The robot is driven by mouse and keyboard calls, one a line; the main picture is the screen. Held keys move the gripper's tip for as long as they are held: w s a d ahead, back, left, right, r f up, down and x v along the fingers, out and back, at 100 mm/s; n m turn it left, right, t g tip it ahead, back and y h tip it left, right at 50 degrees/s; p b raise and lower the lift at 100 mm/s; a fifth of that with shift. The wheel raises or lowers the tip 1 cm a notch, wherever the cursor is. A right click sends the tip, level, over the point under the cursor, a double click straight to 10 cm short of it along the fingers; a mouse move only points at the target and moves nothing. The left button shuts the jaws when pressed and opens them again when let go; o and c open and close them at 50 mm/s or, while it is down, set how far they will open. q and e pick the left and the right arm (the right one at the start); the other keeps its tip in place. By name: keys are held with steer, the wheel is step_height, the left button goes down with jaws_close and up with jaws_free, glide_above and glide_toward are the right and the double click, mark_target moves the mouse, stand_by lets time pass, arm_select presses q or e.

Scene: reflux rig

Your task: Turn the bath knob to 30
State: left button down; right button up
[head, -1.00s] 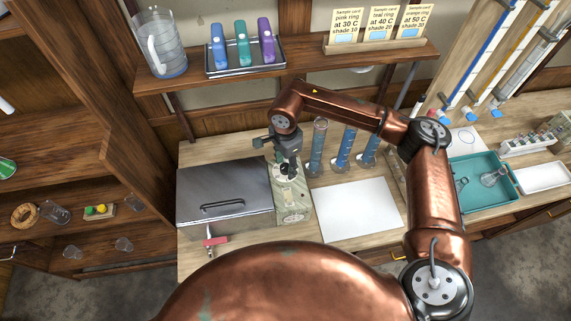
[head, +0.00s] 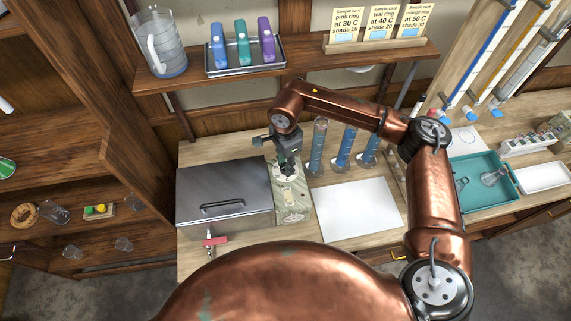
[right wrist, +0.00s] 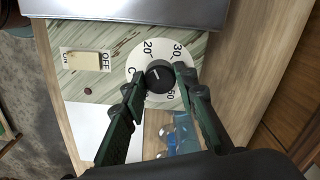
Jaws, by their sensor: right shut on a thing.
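The bath knob (right wrist: 160,77) is a black round knob on a white dial (right wrist: 140,62) with printed numbers; 20, 30 and 50 can be read. A short white mark on the knob points up and to the left in the right wrist view; its exact reading is unclear. My right gripper (right wrist: 158,84) is shut on the knob, one finger on each side. In the head view my right gripper (head: 288,168) points down at the bath's pale green control panel (head: 293,203) and hides the knob. The metal-lidded bath (head: 222,190) is left of it. My left gripper is not in view.
A cream switch (right wrist: 86,62) marked OFF sits beside the dial. A red-handled tap (head: 215,240) is at the bath's front. Blue-filled cylinders (head: 318,148) stand close to the right of the gripper. A white sheet (head: 357,210) lies right of the panel.

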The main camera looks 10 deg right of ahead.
steer(key=shift+m+b, duration=0.6)
steer(key=shift+m, duration=0.6)
steer(key=m+b, duration=0.1)
steer(key=m, duration=0.1)
steer(key=shift+m, duration=0.4)
steer(key=m, duration=0.3)
steer(key=shift+b, duration=0.3)
steer(key=shift+m, duration=1.5)
steer(key=o, duration=1.1)
steer(key=shift+o, duration=0.2)
